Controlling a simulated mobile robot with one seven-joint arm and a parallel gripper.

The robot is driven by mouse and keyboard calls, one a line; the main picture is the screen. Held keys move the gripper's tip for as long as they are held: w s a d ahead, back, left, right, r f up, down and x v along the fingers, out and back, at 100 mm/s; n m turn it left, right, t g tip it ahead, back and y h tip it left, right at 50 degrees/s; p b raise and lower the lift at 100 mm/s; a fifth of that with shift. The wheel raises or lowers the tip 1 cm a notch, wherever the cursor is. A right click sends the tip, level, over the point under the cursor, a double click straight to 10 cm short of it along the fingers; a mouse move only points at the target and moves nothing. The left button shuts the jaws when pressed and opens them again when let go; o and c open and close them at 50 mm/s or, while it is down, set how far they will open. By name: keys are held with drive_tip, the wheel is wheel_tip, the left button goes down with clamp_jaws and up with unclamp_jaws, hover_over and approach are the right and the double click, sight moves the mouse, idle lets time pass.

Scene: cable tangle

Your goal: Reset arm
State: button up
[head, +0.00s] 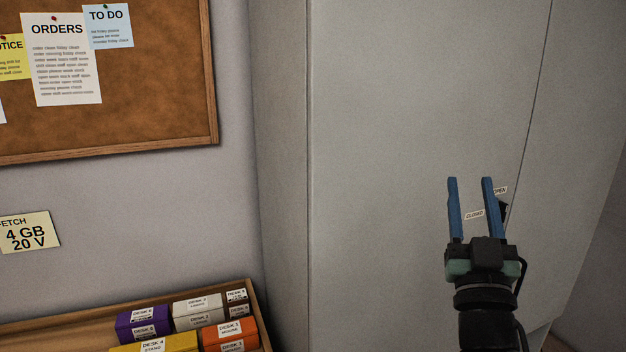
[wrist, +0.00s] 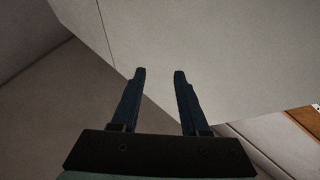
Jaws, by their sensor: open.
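My gripper (head: 468,181) is raised in front of the tall grey cabinet (head: 400,110) at the right of the head view. Its two blue fingers point up and stand apart with nothing between them. In the wrist view my gripper (wrist: 159,72) is also open and empty, with the pale cabinet face (wrist: 210,50) beyond the fingertips. A small CLOSED label (head: 474,214) shows between the fingers, and an OPEN label (head: 500,190) shows just right of them. A dark part beside the labels is partly hidden by the right finger.
A wooden tray (head: 262,312) at the lower left holds several labelled boxes, among them a purple box (head: 143,322) and an orange box (head: 222,336). A cork board (head: 150,120) with pinned papers and a FETCH note (head: 28,233) are on the wall.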

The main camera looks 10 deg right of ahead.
drive_tip(key=s+a+r+m+t, duration=0.1)
drive_tip(key=s+a+r, duration=0.2)
drive_tip(key=a+r, duration=0.4)
drive_tip(key=s+a+r+m+t, duration=0.1)
drive_tip(key=s+a+r, duration=0.2)
drive_tip(key=a+r, duration=0.35)
drive_tip(key=s+a+r+n+t+y, duration=0.1)
drive_tip(key=s+a+r+n+y, duration=0.3)
drive_tip(key=s+a, duration=0.8)
wheel_tip(320, 180, up, 2)
drive_tip(key=a+y, duration=0.1)
drive_tip(key=y, duration=0.2)
drive_tip(key=shift+s+a+r, duration=0.15)
drive_tip(key=shift+s+a, duration=0.05)
drive_tip(key=shift+s, duration=0.05)
